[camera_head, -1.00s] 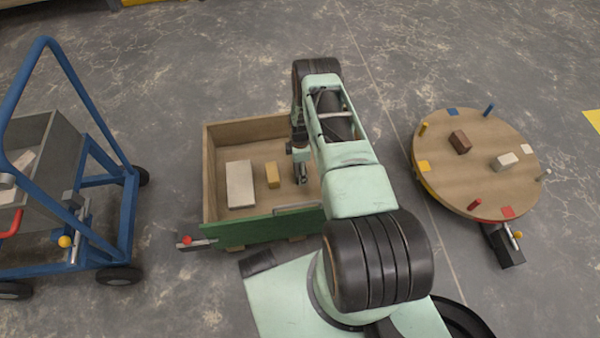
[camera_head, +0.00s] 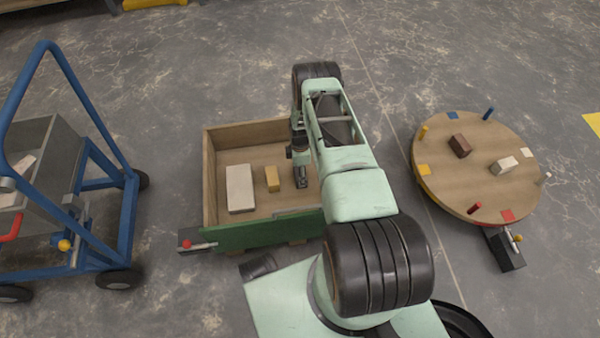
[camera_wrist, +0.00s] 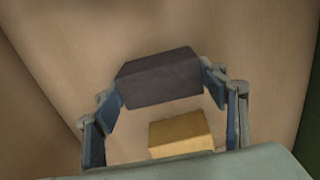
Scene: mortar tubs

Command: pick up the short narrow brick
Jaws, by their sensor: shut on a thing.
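A dark grey brick (camera_wrist: 160,78) sits between the two fingers of my gripper (camera_wrist: 165,95) in the wrist view, and the fingers are shut on it. In the head view my gripper (camera_head: 300,180) is over the right part of an open wooden tub (camera_head: 212,180), and its fingers largely hide the held brick there. A yellow brick (camera_head: 272,179) lies on the tub floor just left of my gripper; it also shows in the wrist view (camera_wrist: 180,133) below the dark brick. A longer, wider whitish brick (camera_head: 240,188) lies further left in the tub.
The tub has raised walls and a green front panel (camera_head: 255,233). A round wooden table (camera_head: 475,185) with pegs, a brown brick (camera_head: 460,146) and a whitish brick (camera_head: 504,165) stands right. A blue-framed cart (camera_head: 105,160) stands left.

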